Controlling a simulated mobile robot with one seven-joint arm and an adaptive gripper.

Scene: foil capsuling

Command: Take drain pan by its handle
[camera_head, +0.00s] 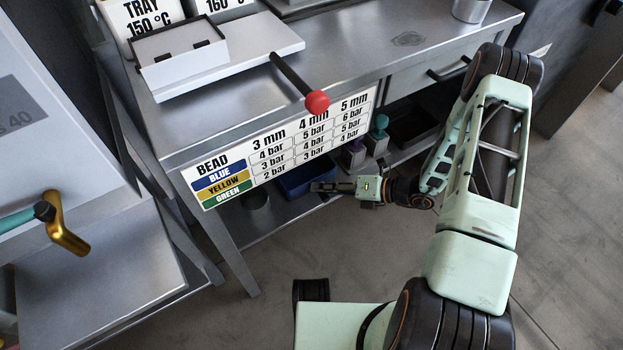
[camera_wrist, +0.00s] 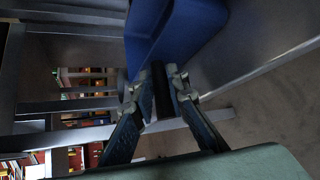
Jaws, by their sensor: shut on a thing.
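The blue drain pan (camera_head: 293,183) is on the lower shelf under the metal bench, partly hidden by the hanging bead chart. In the wrist view the blue pan (camera_wrist: 188,38) fills the upper middle, with a dark handle (camera_wrist: 166,104) pointing toward me. My gripper (camera_head: 322,187) reaches in at the front edge of the lower shelf. In the wrist view my gripper's fingers (camera_wrist: 162,80) lie on both sides of the handle, shut on it, close to the pan's wall.
The lower shelf (camera_head: 270,220) also carries a dark round container (camera_head: 255,196), bottles with purple and teal tops (camera_head: 378,136) and a black bin (camera_head: 412,130). The bead chart (camera_head: 285,145) hangs just above my gripper. A red-knobbed lever (camera_head: 316,101) overhangs the bench front.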

